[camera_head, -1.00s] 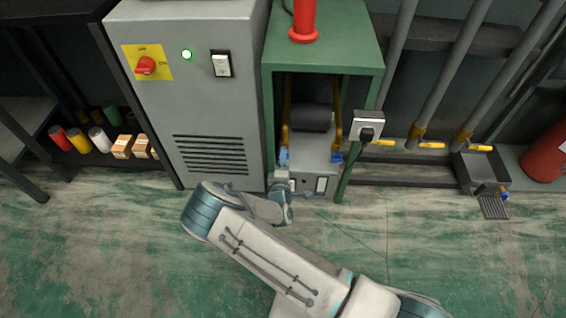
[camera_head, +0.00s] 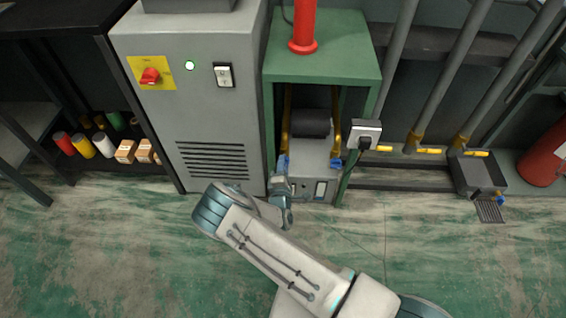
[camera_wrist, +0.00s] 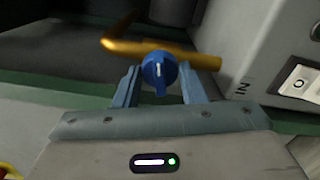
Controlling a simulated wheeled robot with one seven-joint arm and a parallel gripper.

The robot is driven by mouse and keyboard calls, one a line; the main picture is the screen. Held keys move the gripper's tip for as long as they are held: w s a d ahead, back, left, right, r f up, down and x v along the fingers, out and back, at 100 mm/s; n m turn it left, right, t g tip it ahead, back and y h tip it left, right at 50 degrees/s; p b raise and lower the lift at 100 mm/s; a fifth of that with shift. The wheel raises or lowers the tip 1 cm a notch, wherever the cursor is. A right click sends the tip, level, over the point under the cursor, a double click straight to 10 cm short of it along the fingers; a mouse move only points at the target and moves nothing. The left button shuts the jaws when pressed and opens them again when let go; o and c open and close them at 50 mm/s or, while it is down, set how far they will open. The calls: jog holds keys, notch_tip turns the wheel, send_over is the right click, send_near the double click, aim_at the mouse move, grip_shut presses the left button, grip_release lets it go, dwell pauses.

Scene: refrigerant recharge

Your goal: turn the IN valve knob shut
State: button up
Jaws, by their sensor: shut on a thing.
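The blue IN valve knob (camera_wrist: 159,72) sits on a brass pipe (camera_wrist: 165,52) in the wrist view, beside the "IN" label (camera_wrist: 244,88) on a grey unit. A pale mark on the knob's face points roughly upright in that view. My gripper (camera_wrist: 159,84) has one finger on each side of the knob and is shut on it. In the head view my gripper (camera_head: 280,183) is low at the left front of the grey unit (camera_head: 316,172), under the green stand. The knob there is partly hidden by my gripper.
A green stand (camera_head: 325,62) surrounds the unit, with a tall grey cabinet (camera_head: 205,110) close on its left. A socket box (camera_head: 364,134) is on the stand's right leg. A rocker switch (camera_wrist: 299,82) is on the unit. The floor in front is clear.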

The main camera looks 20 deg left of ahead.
jog(key=shift+n, duration=0.7)
jog(key=o, duration=1)
jog(key=p+v, duration=0.4)
jog(key=v, duration=1)
jog(key=shift+p, duration=0.35)
jog(key=shift+w+d, duration=0.1)
jog(key=shift+w, duration=0.05)
jog(key=shift+c, duration=0.2)
